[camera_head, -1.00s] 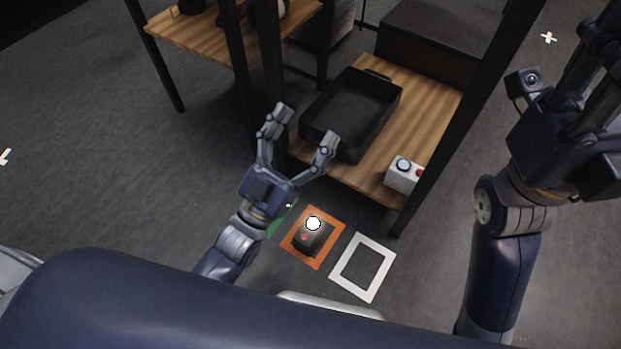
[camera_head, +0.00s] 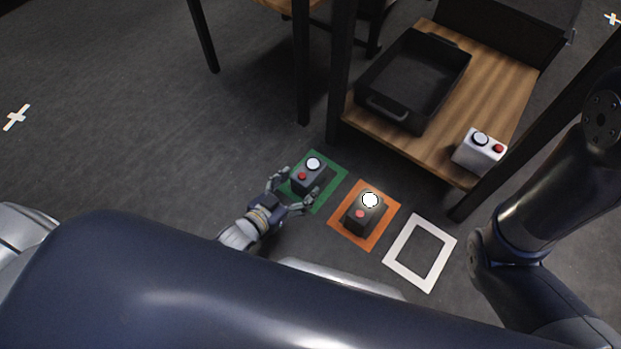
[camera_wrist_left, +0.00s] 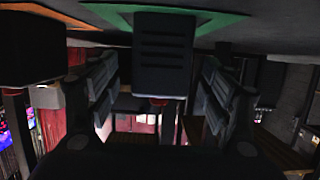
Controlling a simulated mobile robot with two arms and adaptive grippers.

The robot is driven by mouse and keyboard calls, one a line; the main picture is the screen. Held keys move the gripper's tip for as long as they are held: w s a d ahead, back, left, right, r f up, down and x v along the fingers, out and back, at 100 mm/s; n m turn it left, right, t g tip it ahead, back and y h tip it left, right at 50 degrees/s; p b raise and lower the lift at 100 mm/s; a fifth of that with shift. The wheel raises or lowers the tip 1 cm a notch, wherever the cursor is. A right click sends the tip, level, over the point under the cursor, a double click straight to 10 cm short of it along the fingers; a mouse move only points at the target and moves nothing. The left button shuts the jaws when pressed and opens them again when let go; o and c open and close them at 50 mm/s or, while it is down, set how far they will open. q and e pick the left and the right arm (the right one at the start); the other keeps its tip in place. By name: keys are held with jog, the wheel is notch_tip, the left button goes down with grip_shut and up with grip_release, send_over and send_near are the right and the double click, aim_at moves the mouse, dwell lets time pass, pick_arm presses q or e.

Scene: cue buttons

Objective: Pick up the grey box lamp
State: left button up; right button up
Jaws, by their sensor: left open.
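A grey box lamp (camera_head: 309,178) with a round white lamp and a red button on top stands on the green square frame (camera_head: 330,189) on the floor. My left gripper (camera_head: 296,189) is open, low by the floor, with its fingers on either side of this box's near end. In the left wrist view, which looks upside down, the box (camera_wrist_left: 162,55) sits between the two spread fingers (camera_wrist_left: 160,92). I cannot tell whether the fingers touch it. A second, darker box lamp (camera_head: 363,213) stands on the orange frame (camera_head: 345,229). My right gripper is out of view.
The second box also shows in the left wrist view (camera_wrist_left: 32,52), close beside one finger. A white frame (camera_head: 400,272) lies empty to the right. A wooden shelf (camera_head: 510,95) behind holds a black tray (camera_head: 385,108) and a white box lamp (camera_head: 478,153). Floor at left is clear.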

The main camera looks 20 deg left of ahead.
aim_at(309, 174)
pick_arm(q)
jog(key=b+x, duration=0.4)
jog(key=x, duration=0.1)
jog(key=shift+r, duration=0.1)
jog(key=shift+w+d+b, duration=0.15)
jog(key=shift+w+b, duration=0.2)
jog(key=shift+b, duration=0.05)
jog(key=shift+r, duration=0.1)
jog(key=shift+c, duration=0.5)
jog(key=c, duration=1.4)
jog(key=shift+c, duration=0.2)
jog(key=shift+r, duration=0.15)
